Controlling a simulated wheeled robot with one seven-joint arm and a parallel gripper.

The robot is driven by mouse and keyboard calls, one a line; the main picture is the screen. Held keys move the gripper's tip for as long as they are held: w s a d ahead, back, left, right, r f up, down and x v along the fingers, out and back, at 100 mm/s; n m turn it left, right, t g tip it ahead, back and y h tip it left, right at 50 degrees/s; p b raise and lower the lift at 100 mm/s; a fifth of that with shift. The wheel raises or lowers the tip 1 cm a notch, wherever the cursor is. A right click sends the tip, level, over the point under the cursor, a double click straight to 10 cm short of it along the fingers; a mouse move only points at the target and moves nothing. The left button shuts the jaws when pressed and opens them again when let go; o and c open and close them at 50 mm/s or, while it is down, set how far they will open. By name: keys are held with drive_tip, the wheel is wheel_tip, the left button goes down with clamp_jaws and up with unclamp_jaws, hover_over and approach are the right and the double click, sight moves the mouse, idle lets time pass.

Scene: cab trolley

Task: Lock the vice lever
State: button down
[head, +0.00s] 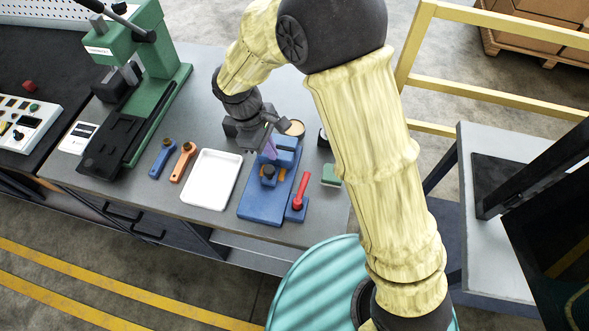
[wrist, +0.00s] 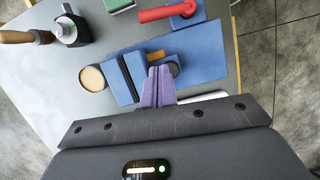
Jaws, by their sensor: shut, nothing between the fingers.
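The blue vice (head: 262,209) sits on the grey workbench, and it also shows in the wrist view (wrist: 205,57). An orange piece (wrist: 156,56) lies at its jaws. The red lever (head: 303,186) stands on a small blue block at the vice's right side. In the wrist view the red lever (wrist: 160,14) lies across the top, apart from my fingers. My gripper (head: 266,152) is over the vice, with its purple fingers (wrist: 157,72) shut together and empty. Whether the fingertips touch the vice I cannot tell. My gripper hides part of the vice.
A green press (head: 150,50) stands farther left. A green block (head: 331,175) lies right of the lever. A round tan piece (wrist: 93,78) is beside the vice.

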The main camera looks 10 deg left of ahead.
sight(302, 190)
drive_tip(key=p+x, duration=0.1)
drive_tip(key=x, duration=0.6)
drive_tip(key=shift+d+f, duration=0.15)
drive_tip(key=d+p, duration=0.1)
drive_tip(key=d, duration=0.1)
drive_tip(key=shift+s+d, duration=0.15)
drive_tip(key=shift+d, duration=0.15)
drive_tip(key=shift+s+d+f+p, duration=0.1)
drive_tip(key=shift+d+f+p, duration=0.2)
drive_tip(key=shift+d, duration=0.2)
